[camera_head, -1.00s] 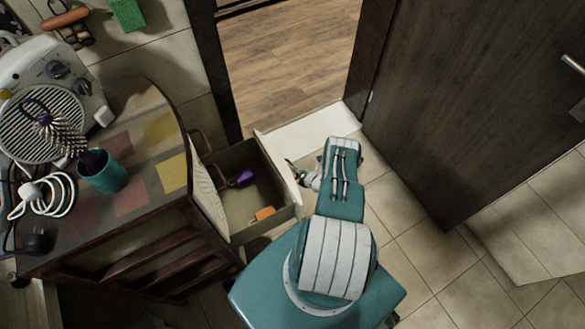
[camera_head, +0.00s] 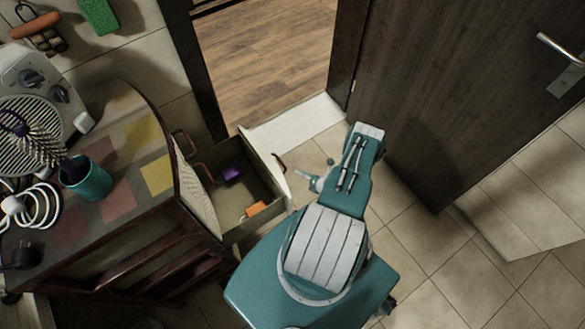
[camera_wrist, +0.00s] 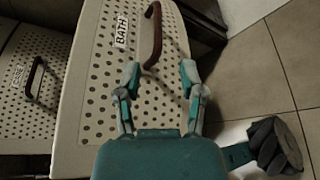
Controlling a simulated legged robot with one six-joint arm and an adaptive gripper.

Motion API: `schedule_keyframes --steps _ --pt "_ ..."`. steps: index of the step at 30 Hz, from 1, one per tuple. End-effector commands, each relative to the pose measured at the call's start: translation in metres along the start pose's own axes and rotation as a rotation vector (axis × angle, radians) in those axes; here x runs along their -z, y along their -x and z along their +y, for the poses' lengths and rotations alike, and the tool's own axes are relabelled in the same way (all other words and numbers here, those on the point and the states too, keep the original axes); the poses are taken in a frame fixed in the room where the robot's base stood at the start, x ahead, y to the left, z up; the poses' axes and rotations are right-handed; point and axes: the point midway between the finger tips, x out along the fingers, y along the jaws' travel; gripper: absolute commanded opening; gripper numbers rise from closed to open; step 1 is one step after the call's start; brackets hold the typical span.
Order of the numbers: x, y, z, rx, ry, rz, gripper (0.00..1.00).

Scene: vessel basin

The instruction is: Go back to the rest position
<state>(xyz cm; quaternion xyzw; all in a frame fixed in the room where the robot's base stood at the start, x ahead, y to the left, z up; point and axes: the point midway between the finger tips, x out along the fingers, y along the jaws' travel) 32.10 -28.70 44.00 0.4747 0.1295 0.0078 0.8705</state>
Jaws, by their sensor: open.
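My gripper (camera_wrist: 161,75) is open and empty in the wrist view, its two teal and grey fingers spread apart. Ahead of it is the perforated pale drawer front marked BATH (camera_wrist: 98,82), with a brown curved handle (camera_wrist: 153,38). The handle's lower end shows between and just beyond the fingertips; I cannot tell the exact gap. In the head view the open drawer (camera_head: 262,222) holds a purple item (camera_head: 231,173) and an orange item (camera_head: 257,209).
The wooden cabinet (camera_head: 128,218) at left carries a teal cup (camera_head: 88,182) with a brush, a white heater (camera_head: 30,105) and a coiled cable. A dark door (camera_head: 440,90) stands open at right. Tiled floor (camera_head: 440,262) is clear at lower right.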

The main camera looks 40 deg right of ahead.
Motion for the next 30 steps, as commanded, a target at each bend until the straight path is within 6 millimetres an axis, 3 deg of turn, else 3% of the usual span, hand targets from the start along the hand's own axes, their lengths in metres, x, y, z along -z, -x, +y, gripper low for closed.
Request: schedule_keyframes --steps 4,20,23,30 --pt "0.000 0.009 0.000 0.000 0.000 0.000 0.51" --pt "-0.001 0.009 0.000 0.000 0.001 0.001 0.51" --pt "-0.013 0.005 0.001 0.016 -0.004 0.009 0.51" --pt "-0.092 -0.025 0.016 0.148 -0.059 0.047 0.51"
